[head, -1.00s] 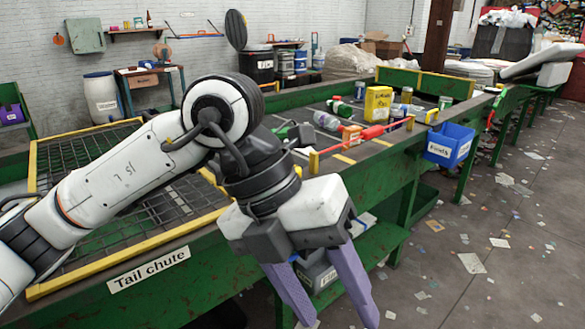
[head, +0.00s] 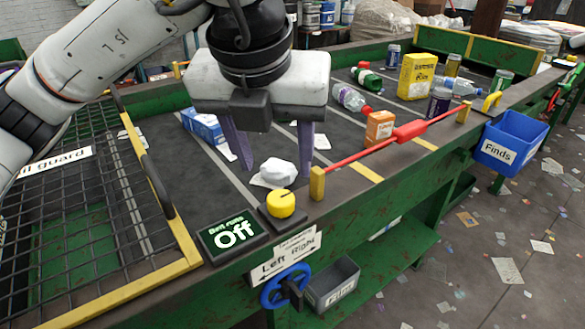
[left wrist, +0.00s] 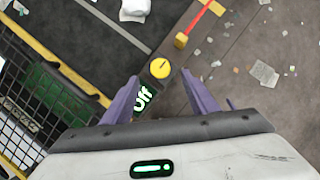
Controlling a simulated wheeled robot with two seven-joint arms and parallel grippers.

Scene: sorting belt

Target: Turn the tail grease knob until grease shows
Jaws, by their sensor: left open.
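No knob carries a readable grease label, and I see no grease. A round yellow knob (head: 281,204) with a dark mark on top sits on the belt's near edge, beside a display (head: 232,236) reading "Belt runs Off". A blue handwheel (head: 286,287) hangs on the side below a label with "Left" and "Right". My left gripper (head: 275,170) is open and empty, pointing down above the belt near the yellow knob. In the left wrist view the yellow knob (left wrist: 160,68) appears between the fingertips (left wrist: 159,76), apart from them. My right gripper is not in view.
A white crumpled item (head: 278,171) lies on the belt near the knob. A red bar (head: 400,135) runs along the belt edge between yellow posts. A mesh guard (head: 75,225) is at left, a blue "Finds" bin (head: 511,141) at right. A grey bin (head: 333,283) sits below.

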